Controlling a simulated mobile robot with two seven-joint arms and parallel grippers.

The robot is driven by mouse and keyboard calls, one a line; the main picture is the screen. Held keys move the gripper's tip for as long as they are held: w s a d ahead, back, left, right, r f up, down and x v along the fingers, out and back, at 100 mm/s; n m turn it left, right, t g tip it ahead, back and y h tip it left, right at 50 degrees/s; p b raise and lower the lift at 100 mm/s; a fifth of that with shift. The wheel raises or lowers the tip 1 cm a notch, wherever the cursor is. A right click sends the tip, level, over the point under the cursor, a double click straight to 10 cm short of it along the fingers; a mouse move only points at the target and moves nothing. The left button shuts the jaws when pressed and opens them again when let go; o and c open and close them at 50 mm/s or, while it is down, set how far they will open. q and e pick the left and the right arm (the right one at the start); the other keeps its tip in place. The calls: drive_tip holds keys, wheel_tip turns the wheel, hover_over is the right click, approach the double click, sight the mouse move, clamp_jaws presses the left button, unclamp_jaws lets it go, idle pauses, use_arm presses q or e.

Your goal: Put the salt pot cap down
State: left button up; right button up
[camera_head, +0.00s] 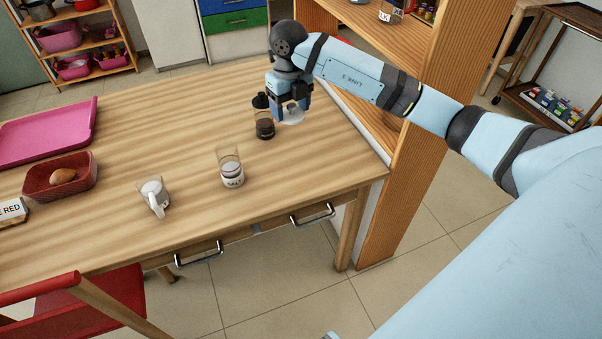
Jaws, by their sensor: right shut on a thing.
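The salt pot (232,176) stands upright on the wooden table near its front edge, a clear glass jar with a white SALT label and no cap on top. My right gripper (290,108) points down over the right part of the table, behind and right of the pot. It is shut on a pale round piece, the salt pot cap (291,117), low at the table top. I cannot tell whether the cap touches the wood. The fingers hide part of it. My left gripper is not in view.
A dark bottle (264,122) stands just left of my right gripper. A wooden shelf (405,150) borders the table's right end. The table's middle is clear.

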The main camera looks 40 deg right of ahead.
drive_tip(key=shift+s+d+f, duration=0.15)
drive_tip(key=shift+d+f, duration=0.15)
drive_tip(key=shift+s+f, duration=0.1)
drive_tip(key=shift+f, duration=0.2)
drive_tip(key=b, duration=0.1)
hover_over(296, 172)
wheel_tip(296, 172, down, 15)
drive_tip(key=shift+r, duration=0.2)
drive_tip(key=shift+f+b, duration=0.3)
drive_tip(key=shift+f, duration=2.05)
drive_tip(key=o, duration=0.9)
drive_tip(key=shift+f, duration=0.15)
